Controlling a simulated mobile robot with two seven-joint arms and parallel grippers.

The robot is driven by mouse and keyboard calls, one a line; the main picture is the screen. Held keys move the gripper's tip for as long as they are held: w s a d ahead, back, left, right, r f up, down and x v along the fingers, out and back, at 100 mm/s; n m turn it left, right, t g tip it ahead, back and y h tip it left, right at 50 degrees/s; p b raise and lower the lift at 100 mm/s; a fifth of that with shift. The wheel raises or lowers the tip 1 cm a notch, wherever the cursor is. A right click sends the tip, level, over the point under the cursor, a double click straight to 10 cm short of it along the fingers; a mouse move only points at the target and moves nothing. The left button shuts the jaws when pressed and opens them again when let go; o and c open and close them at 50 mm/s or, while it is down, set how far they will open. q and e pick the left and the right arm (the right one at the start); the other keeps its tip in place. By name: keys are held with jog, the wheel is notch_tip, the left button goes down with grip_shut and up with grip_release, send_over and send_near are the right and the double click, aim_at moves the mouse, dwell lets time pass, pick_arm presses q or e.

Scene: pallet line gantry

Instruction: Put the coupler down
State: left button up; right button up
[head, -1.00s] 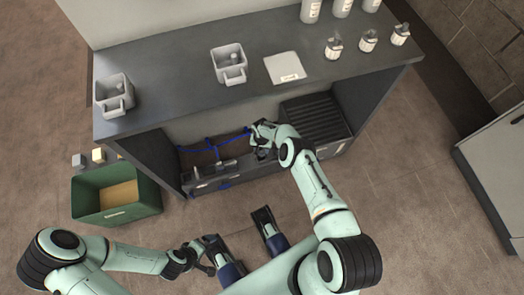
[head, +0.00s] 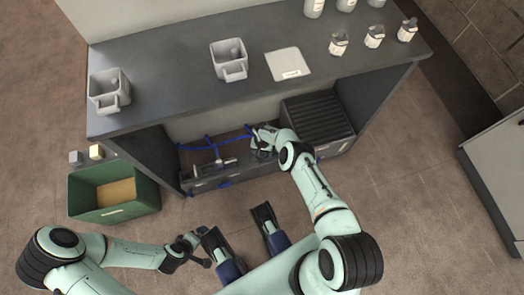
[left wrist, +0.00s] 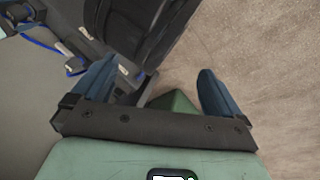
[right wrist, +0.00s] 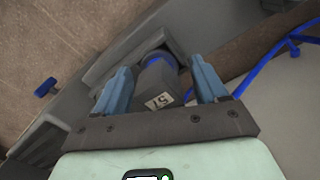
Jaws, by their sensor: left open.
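The coupler (right wrist: 156,84) is a grey cylinder with a blue ring and a label reading 57.
The dark bench (head: 180,75) carries grey containers (head: 109,90), a pale panel (head: 288,64) and several bottles. Blue hose (head: 230,145) runs inside the bay, beside a ribbed dark unit (head: 318,120). A green crate (head: 115,213) stands on the floor at left.

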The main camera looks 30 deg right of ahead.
notch_tip(320, 180, up, 8)
jog(key=p, duration=0.4)
jog(key=shift+w+p, duration=0.1)
jog(key=shift+p, duration=0.2)
notch_tip(320, 180, up, 4)
jog(key=shift+r+p, duration=0.1)
jog(key=shift+p, duration=0.75)
jog(key=s+a+r+n+y, duration=0.1)
jog(key=s+a+r, duration=0.1)
jog(key=s+a, duration=0.35)
jog(key=s+a+r+n+y, duration=0.1)
jog(key=s+a+r+y, duration=0.15)
jog(key=s, duration=0.65)
jog(key=s+a+r+n+y, duration=0.1)
jog(key=s+a+r, duration=0.1)
jog(key=s+a, duration=0.45)
pick_arm(q)
jog(key=s+d+r+g+h, duration=0.1)
jog(key=s+d+r+g, duration=0.1)
jog(key=s+r, duration=0.5)
jog(key=shift+s+d+m+g, duration=0.25)
jog(key=shift+d+m+g, duration=0.05)
jog(key=shift+d, duration=0.35)
pick_arm(e)
jog(key=s+d+r+n, duration=0.1)
jog(key=s+r, duration=0.4)
jog(key=s, duration=0.6)
jog(key=shift+r+g+h, duration=0.3)
jog(key=shift+h, duration=0.15)
jog(key=shift+d, duration=0.1)
